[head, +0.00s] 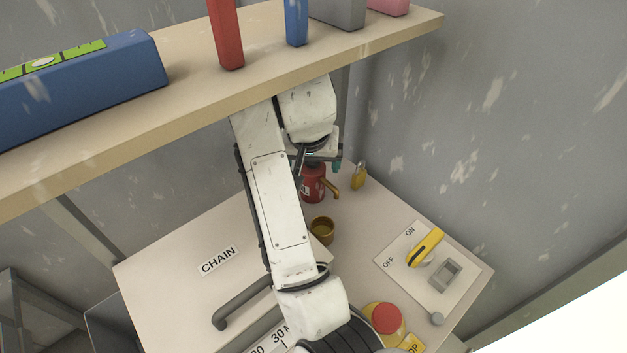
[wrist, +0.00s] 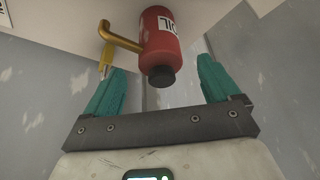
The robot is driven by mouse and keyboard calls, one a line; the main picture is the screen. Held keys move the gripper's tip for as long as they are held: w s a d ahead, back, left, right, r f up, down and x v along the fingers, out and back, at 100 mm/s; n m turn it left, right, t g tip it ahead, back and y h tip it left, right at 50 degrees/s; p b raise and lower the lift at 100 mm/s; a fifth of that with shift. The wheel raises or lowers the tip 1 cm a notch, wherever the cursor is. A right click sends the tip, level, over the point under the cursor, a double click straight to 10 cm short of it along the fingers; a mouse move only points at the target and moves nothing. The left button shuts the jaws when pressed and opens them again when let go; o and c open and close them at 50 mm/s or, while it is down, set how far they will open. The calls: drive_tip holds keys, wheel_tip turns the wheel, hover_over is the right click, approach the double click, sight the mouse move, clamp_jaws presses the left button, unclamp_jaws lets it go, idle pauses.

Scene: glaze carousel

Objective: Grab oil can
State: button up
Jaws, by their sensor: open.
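The oil can (head: 313,188) is red with a brass spout pointing right, and it stands on the bench under the shelf, partly hidden by my arm and gripper. My gripper (head: 319,163) is just above it in the head view. In the wrist view the oil can (wrist: 160,45) appears upside down, with its black cap towards my palm and part of its OIL label showing. My open gripper (wrist: 155,78) has its teal fingers on either side of the can in the picture, with gaps. I cannot tell whether the tips reach down beside it.
A brass cup (head: 322,230) and a yellow padlock (head: 358,177) are near the can. The padlock also shows behind the left finger. A shelf (head: 190,95) with a blue level and upright blocks overhangs my arm. A switch panel (head: 400,262) and red button (head: 386,318) are front right.

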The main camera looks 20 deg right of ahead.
sight(320, 188)
drive_tip(key=shift+w+x, duration=0.15)
drive_tip(key=shift+x, duration=1.2)
drive_tip(key=shift+w+x, duration=0.2)
drive_tip(key=shift+x, duration=1.1)
drive_tip(key=shift+d+r, duration=0.15)
drive_tip(key=shift+d, duration=0.05)
drive_tip(key=shift+c, duration=0.3)
drive_tip(key=c, duration=1.1)
